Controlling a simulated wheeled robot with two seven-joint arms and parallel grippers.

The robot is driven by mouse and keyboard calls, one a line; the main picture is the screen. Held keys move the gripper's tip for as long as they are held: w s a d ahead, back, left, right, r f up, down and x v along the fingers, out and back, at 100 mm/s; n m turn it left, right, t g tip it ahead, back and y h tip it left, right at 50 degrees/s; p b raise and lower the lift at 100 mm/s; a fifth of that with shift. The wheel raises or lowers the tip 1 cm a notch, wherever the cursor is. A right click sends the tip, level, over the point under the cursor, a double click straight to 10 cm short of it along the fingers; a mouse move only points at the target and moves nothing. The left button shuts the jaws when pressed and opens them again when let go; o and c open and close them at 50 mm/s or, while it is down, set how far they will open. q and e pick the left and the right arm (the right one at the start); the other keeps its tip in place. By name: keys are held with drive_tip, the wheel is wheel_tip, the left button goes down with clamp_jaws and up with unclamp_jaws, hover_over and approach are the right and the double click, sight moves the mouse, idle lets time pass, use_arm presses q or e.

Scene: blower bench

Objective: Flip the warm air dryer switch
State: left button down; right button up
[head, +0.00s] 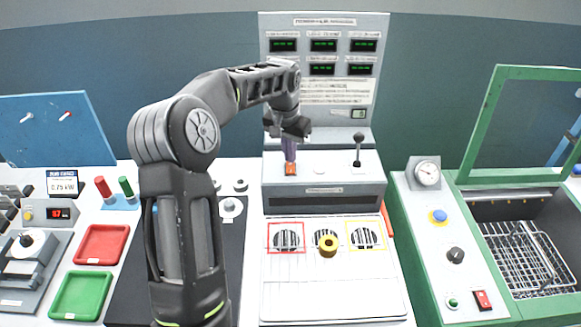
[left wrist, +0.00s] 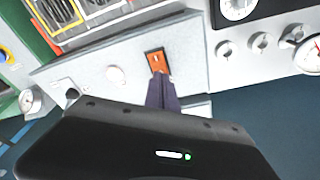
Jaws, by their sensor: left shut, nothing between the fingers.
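An orange switch (head: 291,168) sits on the grey sloped top of the blower console (head: 325,200), near its left end. It also shows in the left wrist view (left wrist: 157,62) as an orange plate with a small light mark. My left gripper (head: 290,158) reaches down over the console with its fingers shut and empty. The fingertips (left wrist: 161,78) are right at the near edge of the orange switch in the wrist view. I cannot tell whether they touch it. The tips cover part of the switch in the head view. My right gripper is not in view.
A black-knobbed lever (head: 358,150) and a white round button (head: 319,169) stand right of the switch. A display panel (head: 322,60) rises behind. Round vents and a yellow ring (head: 327,246) lie in front. A green-framed machine (head: 520,130) stands at the right.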

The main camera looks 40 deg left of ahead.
use_arm(q)
drive_tip(key=shift+f+b, duration=0.35)
drive_tip(key=shift+f, duration=0.2)
drive_tip(key=shift+r+p, duration=2.75)
drive_tip(key=shift+r, duration=0.8)
